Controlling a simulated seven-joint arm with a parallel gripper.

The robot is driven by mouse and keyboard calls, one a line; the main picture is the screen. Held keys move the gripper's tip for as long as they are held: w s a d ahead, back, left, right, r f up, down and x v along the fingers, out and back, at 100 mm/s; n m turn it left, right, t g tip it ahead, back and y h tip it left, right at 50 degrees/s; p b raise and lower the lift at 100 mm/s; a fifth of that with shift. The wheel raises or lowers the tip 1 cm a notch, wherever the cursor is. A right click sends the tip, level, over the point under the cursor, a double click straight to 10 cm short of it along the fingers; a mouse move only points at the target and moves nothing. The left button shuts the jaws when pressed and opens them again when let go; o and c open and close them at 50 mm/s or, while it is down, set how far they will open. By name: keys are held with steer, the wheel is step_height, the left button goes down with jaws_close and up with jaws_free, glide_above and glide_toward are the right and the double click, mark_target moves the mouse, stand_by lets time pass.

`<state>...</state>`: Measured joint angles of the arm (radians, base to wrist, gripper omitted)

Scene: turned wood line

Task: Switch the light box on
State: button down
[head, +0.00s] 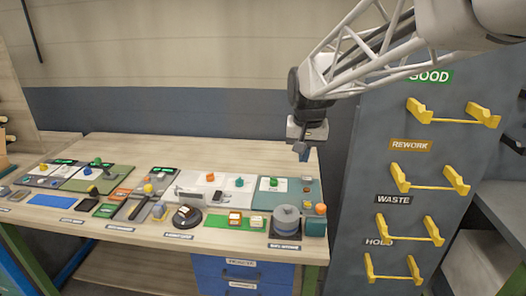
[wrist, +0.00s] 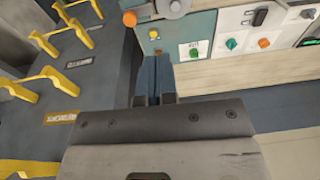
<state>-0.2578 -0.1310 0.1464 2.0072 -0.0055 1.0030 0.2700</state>
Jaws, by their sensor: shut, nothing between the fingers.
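No thing on the bench is plainly readable as the light box. A white panel (head: 226,187) with an orange knob (head: 210,177) and a teal knob (head: 239,182) lies mid-bench. To its right, a white card with a green knob (head: 273,182) lies on a teal mat (head: 300,190). The green knob also shows in the wrist view (wrist: 194,52). My gripper (head: 302,151) is shut and empty, raised above the bench's back right corner.
A grey round device (head: 286,219) stands at the front right, beside a dark green box (head: 315,226). A grey rack (head: 430,150) with yellow hooks stands to the right. The wooden strip at the back is clear.

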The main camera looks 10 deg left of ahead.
steer(key=w+a+f, duration=0.4)
steer(key=w+a, duration=0.8)
steer(key=a, duration=0.1)
steer(key=g, duration=0.1)
glide_above(217, 195)
steer(key=w, duration=0.3)
step_height(217, 195, down, 10)
steer(key=shift+r, duration=0.2)
steer(key=shift+f, duration=0.15)
step_height(217, 195, down, 14)
steer(key=shift+r, duration=0.1)
